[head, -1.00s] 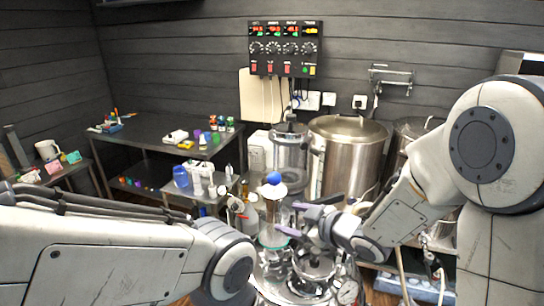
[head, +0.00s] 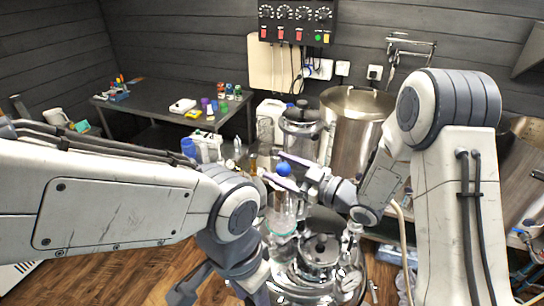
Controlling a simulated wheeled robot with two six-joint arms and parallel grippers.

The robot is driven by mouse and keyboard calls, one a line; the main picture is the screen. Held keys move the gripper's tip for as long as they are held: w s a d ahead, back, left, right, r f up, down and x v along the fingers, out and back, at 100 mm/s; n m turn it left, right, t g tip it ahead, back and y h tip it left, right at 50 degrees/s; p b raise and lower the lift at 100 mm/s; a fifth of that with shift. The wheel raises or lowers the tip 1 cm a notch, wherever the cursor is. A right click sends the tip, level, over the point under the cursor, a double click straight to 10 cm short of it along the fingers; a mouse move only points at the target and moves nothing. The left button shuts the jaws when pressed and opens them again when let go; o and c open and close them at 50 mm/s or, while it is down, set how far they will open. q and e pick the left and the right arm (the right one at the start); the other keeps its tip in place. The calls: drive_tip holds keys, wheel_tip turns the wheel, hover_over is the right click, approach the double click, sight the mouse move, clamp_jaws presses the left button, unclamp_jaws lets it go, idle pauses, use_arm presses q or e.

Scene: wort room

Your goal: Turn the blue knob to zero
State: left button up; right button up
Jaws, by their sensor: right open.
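The blue knob (head: 283,169) is a round blue ball on top of a clear glass vessel (head: 282,215) in the middle of the head view. My right gripper (head: 284,171) comes in from the right, its jaws open. Its two purple-edged fingers lie on either side of the blue knob, one above and one below it in the picture. I cannot tell whether either finger touches the knob. I see no zero mark on it. My left arm crosses from the left and bends down in front of the steel equipment; its fingertips do not show.
A steel pot with a lid (head: 318,252) stands just below the vessel. A large steel kettle (head: 356,130) is behind to the right. A dark table (head: 150,97) with small colored items stands at the back left. A control panel (head: 297,22) hangs on the wall.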

drive_tip(key=shift+p+x, duration=0.35)
drive_tip(key=shift+x, duration=0.9)
clamp_jaws()
drive_tip(key=shift+s+a+f+n+g+y+b, duration=0.15)
drive_tip(key=shift+n+g+y+b, duration=0.4)
drive_tip(key=shift+g, duration=0.3)
drive_tip(key=shift+s+d+r+n+g+y+b, duration=0.1)
drive_tip(key=shift+n+g+y+b, duration=0.25)
drive_tip(key=shift+n+g+b, duration=0.4)
drive_tip(key=shift+s+a+n+g+y+b, duration=0.1)
drive_tip(key=shift+s+n+g+y+b, duration=0.1)
drive_tip(key=shift+n+g, duration=0.55)
drive_tip(key=shift+s+n+g+y+b, duration=0.15)
drive_tip(key=shift+n+g+b, duration=0.2)
drive_tip(key=shift+g, duration=0.7)
drive_tip(key=shift+s+a+n+g+y+b, duration=0.15)
drive_tip(key=shift+n+g, duration=0.45)
drive_tip(key=shift+g, duration=0.3)
drive_tip(key=shift+d+g, duration=0.1)
drive_tip(key=shift+g, duration=0.2)
unclamp_jaws()
drive_tip(key=shift+s, duration=0.1)
